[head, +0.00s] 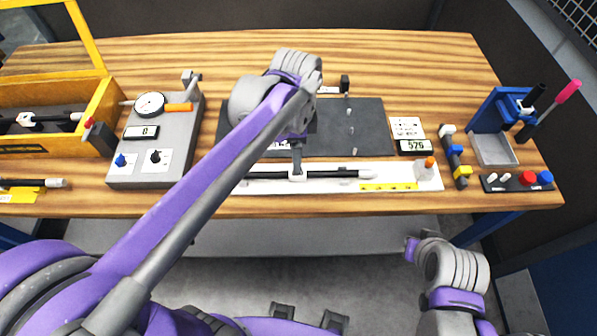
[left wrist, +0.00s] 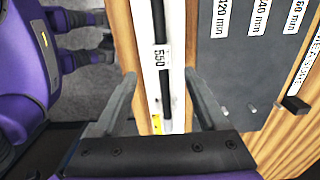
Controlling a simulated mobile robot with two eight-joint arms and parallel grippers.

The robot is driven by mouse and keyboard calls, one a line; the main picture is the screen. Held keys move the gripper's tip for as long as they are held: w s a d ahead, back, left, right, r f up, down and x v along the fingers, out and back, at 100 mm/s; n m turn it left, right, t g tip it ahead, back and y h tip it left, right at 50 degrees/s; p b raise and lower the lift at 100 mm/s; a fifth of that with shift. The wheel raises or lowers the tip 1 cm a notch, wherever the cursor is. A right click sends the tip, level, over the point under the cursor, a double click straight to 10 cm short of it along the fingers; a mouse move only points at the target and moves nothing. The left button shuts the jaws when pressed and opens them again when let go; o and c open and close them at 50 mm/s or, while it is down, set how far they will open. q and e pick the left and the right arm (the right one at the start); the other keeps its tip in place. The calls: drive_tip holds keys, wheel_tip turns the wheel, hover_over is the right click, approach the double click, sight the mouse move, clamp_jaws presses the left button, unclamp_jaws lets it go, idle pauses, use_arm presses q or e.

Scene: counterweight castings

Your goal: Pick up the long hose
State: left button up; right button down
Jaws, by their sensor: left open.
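A black hose (head: 335,174) with a pale end lies along a white strip (head: 400,180) at the table's front edge. In the left wrist view the hose (left wrist: 164,90) carries a white tag (left wrist: 162,58) reading 550. My left gripper (head: 297,168) is over the hose's middle. In the left wrist view its open fingers (left wrist: 161,75) stand on either side of the hose, with nothing gripped. Whether the fingertips are down at hose height I cannot tell. My right arm shows at the lower right, but its gripper is not visible.
A dark plate (head: 355,130) with small pegs lies behind the strip. A grey gauge unit (head: 187,140) and a wooden box (head: 98,110) holding another hose stand left. Another hose (head: 25,183) lies at the far left. A blue holder (head: 490,112) and button box (head: 510,182) stand right.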

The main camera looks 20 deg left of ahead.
use_arm(q)
drive_tip(key=f, duration=0.8)
drive_tip(key=shift+w+f, duration=0.1)
drive_tip(key=shift+w, duration=0.1)
clamp_jaws()
